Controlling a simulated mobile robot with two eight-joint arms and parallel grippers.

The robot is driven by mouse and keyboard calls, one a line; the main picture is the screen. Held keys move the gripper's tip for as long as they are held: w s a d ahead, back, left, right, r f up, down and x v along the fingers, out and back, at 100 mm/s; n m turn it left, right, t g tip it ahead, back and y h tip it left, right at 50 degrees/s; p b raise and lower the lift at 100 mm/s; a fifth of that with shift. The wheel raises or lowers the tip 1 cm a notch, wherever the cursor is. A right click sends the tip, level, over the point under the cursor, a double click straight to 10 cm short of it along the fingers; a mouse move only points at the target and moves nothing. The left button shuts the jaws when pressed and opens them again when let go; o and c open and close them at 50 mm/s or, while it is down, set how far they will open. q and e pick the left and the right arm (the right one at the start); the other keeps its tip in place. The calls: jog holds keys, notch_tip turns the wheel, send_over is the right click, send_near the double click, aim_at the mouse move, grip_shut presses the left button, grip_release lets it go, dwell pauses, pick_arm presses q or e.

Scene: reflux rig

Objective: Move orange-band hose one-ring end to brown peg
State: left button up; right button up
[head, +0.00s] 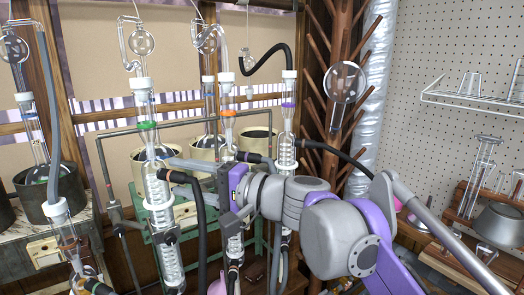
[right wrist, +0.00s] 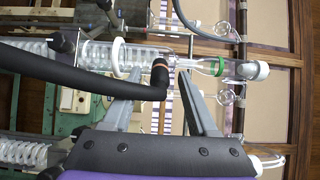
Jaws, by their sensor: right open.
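A black hose (head: 198,225) has its bent upper end at the side port of the green-band condenser (head: 148,145) and hangs down in the head view. In the right wrist view, this hose (right wrist: 75,68) ends in an elbow with one orange-brown ring (right wrist: 159,64) against the glass. My right gripper (head: 180,172) is open beside that condenser. In the right wrist view, its two fingers (right wrist: 158,84) lie on either side of the hose elbow, apart from each other. I cannot pick out the brown peg for certain. My left gripper is out of view.
An orange-band condenser (head: 228,125) and a purple-band condenser (head: 287,110) stand to the right, with black hoses near them. A wooden stand with angled pegs (head: 345,30) is behind. A grey pipe frame (head: 185,122) and pots crowd the area. Shelves (head: 455,103) are far right.

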aim_at(185, 179)
jog(key=shift+w+a, duration=0.1)
jog(key=shift+a, duration=0.25)
jog(key=shift+p, duration=0.55)
dwell(1.0)
grip_shut()
dwell(0.4)
dwell(1.0)
jog(key=shift+d, duration=0.15)
jog(key=shift+p+v, duration=0.4)
jog(key=shift+v, duration=2.5)
